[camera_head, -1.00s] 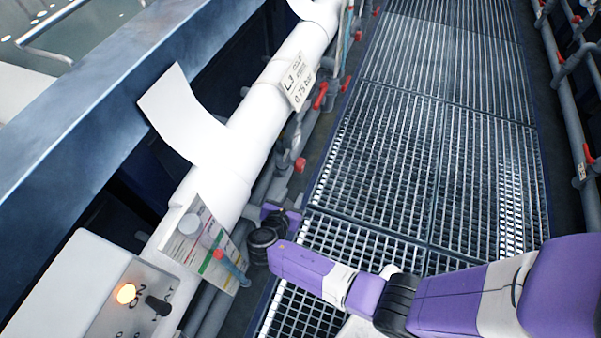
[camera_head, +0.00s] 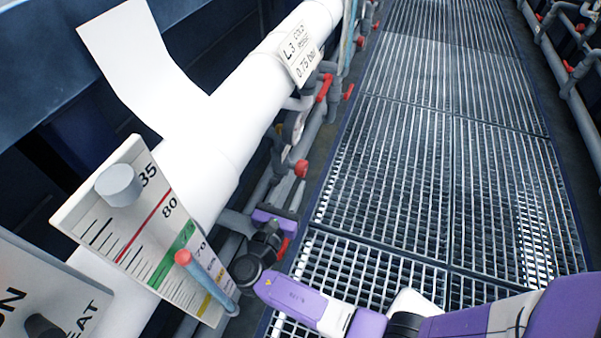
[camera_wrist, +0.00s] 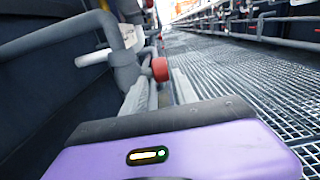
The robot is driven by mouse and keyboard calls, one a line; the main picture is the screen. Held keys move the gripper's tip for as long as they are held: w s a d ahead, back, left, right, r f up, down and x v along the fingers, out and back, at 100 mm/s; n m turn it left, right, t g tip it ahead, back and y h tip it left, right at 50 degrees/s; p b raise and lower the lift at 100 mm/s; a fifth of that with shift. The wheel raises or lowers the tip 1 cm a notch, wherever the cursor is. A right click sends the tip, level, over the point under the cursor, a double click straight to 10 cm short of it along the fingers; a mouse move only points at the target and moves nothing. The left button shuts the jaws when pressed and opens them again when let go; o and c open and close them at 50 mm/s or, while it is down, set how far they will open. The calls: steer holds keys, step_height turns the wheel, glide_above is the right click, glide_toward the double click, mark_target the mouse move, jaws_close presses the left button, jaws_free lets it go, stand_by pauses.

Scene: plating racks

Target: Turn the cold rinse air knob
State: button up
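A placard reading "L3 COLD RINSE 0.75 bar" (camera_head: 300,55) hangs on the white pipe. Below it, grey pipework carries a round red knob (camera_head: 301,168) and a red lever handle (camera_head: 324,88). The round knob also shows in the wrist view (camera_wrist: 160,69), just past my fingertips. No label on the knob itself is legible. My purple gripper (camera_head: 291,187) points up along the pipes toward the round knob. Its two grey fingers look apart, with nothing seen between them; they also show in the wrist view (camera_wrist: 162,82). Whether a finger touches the knob cannot be told.
The thick white pipe (camera_head: 250,110) and a blue tank wall lie left. A scale board (camera_head: 120,215) with a grey knob and a tube stands close at lower left. Grating walkway (camera_head: 430,150) on the right is clear. More pipes run along the far right.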

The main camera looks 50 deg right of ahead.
mark_target(298, 173)
steer(key=b+x, duration=0.2)
steer(key=x, duration=0.5)
steer(key=shift+w+d, duration=0.1)
steer(key=shift+d, duration=0.15)
steer(key=shift+c, duration=0.2)
jaws_close()
